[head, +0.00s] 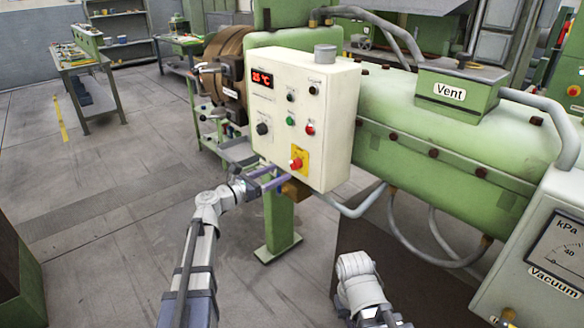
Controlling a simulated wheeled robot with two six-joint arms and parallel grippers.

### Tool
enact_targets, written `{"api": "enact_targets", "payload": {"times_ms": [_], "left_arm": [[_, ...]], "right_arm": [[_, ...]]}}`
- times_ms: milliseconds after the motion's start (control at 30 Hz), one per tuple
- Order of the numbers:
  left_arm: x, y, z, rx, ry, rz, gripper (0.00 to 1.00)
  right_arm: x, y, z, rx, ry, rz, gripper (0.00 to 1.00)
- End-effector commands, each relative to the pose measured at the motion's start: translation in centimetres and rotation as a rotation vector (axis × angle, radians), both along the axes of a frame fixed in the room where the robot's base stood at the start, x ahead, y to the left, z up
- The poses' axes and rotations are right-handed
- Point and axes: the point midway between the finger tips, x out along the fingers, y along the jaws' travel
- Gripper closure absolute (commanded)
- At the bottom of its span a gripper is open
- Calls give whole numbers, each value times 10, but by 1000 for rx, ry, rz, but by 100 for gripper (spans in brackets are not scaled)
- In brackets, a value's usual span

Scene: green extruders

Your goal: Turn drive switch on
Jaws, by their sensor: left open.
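A cream control box (335,125) is mounted on the green extruder (400,115). Its front has a red "25 °C" display (262,79), a black knob (262,128), two small dark switches (290,97), a green button (290,121), a red button (310,128) and a red knob on a yellow plate (297,164). The small labels are too small to read, so I cannot tell which is the drive switch. My left gripper (280,174) is open and empty, near the box's lower left edge; contact is unclear. My right arm shows at the bottom, but its gripper does not.
A vent box (457,88) tops the barrel and a vacuum gauge panel (550,250) stands at right. Grey hoses (400,225) hang below the barrel. A green leg (280,222) stands below the box.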

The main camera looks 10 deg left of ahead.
Motion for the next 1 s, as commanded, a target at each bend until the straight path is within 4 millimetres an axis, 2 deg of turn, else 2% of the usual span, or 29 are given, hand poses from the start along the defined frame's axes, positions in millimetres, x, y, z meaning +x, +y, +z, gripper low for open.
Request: {"api": "enact_targets", "payload": {"times_ms": [200, 400, 800, 1000], "left_arm": [[30, -22, 0, 2, -1, -3, 28], [47, -36, 0, 2, -1, -3, 28], [51, -41, 0, 2, -2, -3, 28], [51, -41, 0, 2, -2, -2, 50]], "right_arm": [[0, 0, 0, 0, 0, 0, 100], [0, 0, 0, 0, 0, 0, 100], [0, 0, 0, 0, 0, 0, 100], [0, 0, 0, 0, 0, 0, 100]]}}
